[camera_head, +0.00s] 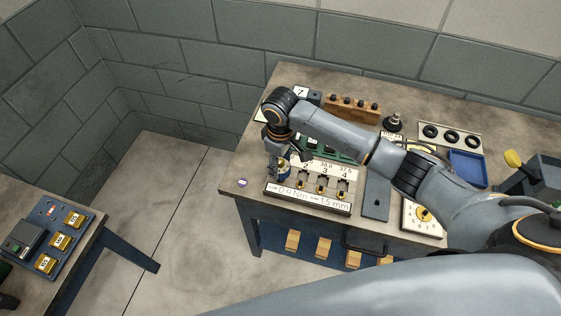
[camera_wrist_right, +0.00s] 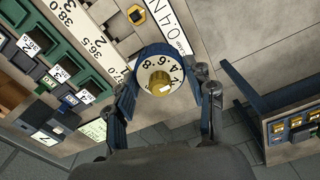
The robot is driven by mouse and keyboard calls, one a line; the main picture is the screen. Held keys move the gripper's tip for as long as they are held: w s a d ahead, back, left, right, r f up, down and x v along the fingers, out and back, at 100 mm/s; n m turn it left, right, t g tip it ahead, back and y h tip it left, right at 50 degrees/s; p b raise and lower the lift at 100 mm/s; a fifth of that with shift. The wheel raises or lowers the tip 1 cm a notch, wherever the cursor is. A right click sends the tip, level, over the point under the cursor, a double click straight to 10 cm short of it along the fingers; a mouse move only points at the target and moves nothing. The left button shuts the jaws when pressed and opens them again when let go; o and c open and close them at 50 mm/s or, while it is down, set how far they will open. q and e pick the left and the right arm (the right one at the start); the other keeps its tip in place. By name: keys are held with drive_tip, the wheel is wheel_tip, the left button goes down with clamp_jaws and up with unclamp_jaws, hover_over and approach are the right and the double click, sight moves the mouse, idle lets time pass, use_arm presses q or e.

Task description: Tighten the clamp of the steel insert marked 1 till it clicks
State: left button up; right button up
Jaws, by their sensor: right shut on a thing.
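My right gripper (camera_head: 283,168) is shut on a blue round tool (camera_wrist_right: 139,57) with a white numbered dial and a brass knob (camera_wrist_right: 159,82) at its centre. The tool stands at the left end of a pale board (camera_head: 309,197) lettered "0.4 Nm" and "15 mm". The board has places marked 2, 3 and 4, with brass-coloured pieces (camera_head: 322,188) in them. The steel insert marked 1 and its clamp are hidden under my right gripper and the tool. I cannot tell whether the tool touches the clamp. My left gripper is not in view.
Behind the board is a green slotted rack (camera_head: 340,149), partly under my right arm, and a wooden block (camera_head: 352,108) with black knobs. A grey plate (camera_head: 376,204), a dial card (camera_head: 411,221) and a blue tray (camera_head: 467,168) stand right. A floor gap separates the left table (camera_head: 86,262).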

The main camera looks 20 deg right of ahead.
drive_tip(key=shift+s+f, duration=0.2)
drive_tip(key=shift+w+r, duration=0.3)
drive_tip(key=shift+r, duration=0.25)
drive_tip(key=shift+s+r, duration=0.2)
drive_tip(key=shift+r, duration=0.7)
drive_tip(key=shift+w+r, duration=0.1)
drive_tip(key=shift+r, duration=1.1)
